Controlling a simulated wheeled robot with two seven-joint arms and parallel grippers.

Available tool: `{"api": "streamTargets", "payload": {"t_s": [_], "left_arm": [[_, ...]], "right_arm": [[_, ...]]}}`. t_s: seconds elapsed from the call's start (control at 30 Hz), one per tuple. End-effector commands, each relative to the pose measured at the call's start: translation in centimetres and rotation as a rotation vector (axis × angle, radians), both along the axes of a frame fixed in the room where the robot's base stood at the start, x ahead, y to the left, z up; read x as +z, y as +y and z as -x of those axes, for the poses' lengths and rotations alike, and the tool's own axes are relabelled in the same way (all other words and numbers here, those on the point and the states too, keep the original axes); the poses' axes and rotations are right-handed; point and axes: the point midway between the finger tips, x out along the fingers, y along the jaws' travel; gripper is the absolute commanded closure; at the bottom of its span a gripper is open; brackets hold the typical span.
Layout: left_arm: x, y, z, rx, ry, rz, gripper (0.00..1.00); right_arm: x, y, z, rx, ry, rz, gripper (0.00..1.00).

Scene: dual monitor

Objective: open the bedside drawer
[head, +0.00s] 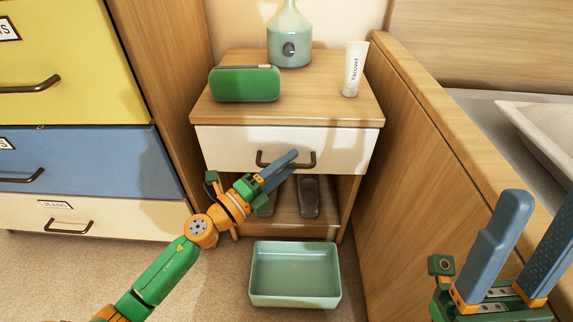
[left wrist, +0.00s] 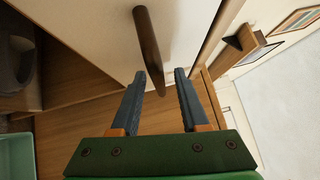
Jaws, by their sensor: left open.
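The bedside table (head: 315,112) has a white drawer (head: 225,146) with a dark bar handle (head: 308,164); the drawer looks shut. In the left wrist view the handle (left wrist: 148,45) stretches from the top down to the gap between the open fingers (left wrist: 160,75), closer to the left finger. I cannot tell whether they touch. My right gripper (head: 540,215) is open and empty at the lower right, away from the drawer.
A green case (head: 245,84), a green bottle (head: 290,38) and a white tube (head: 354,70) stand on the tabletop. Dark shoes (head: 308,197) sit on the shelf below. A green bin (head: 295,275) stands on the floor in front. A wooden bed side (head: 400,170) closes off the right.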

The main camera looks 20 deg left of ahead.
Motion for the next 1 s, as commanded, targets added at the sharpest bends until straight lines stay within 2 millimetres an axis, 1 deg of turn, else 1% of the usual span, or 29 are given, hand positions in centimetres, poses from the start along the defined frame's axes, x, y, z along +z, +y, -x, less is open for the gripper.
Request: {"api": "streamTargets", "payload": {"t_s": [0.1,0.13,0.17,0.2,0.27,0.3,1.0], "left_arm": [[-0.03,0.00,0.02,0.000,0.000,0.001,0.55],[-0.04,0.01,0.02,0.000,0.000,0.001,0.61],[-0.04,0.01,0.02,0.000,0.000,0.001,0.69],[-0.05,0.01,0.03,0.000,0.000,0.001,0.80],[-0.05,0.01,0.03,0.000,0.000,0.001,0.96],[-0.06,0.01,0.03,0.000,0.000,0.001,1.00],[-0.09,0.02,0.05,0.000,0.002,0.001,1.00]], "right_arm": [[-0.02,0.00,0.00,0.000,0.001,0.000,0.50],[-0.02,0.00,0.00,0.000,0.001,0.000,0.50],[-0.03,0.00,0.00,0.000,0.001,0.000,0.50],[-0.03,0.00,0.00,0.000,0.001,0.000,0.50],[-0.03,0.00,-0.01,0.000,0.001,0.000,0.50],[-0.03,0.00,-0.01,0.000,0.001,0.000,0.50],[-0.06,0.01,-0.03,-0.001,0.001,0.001,0.50]]}}
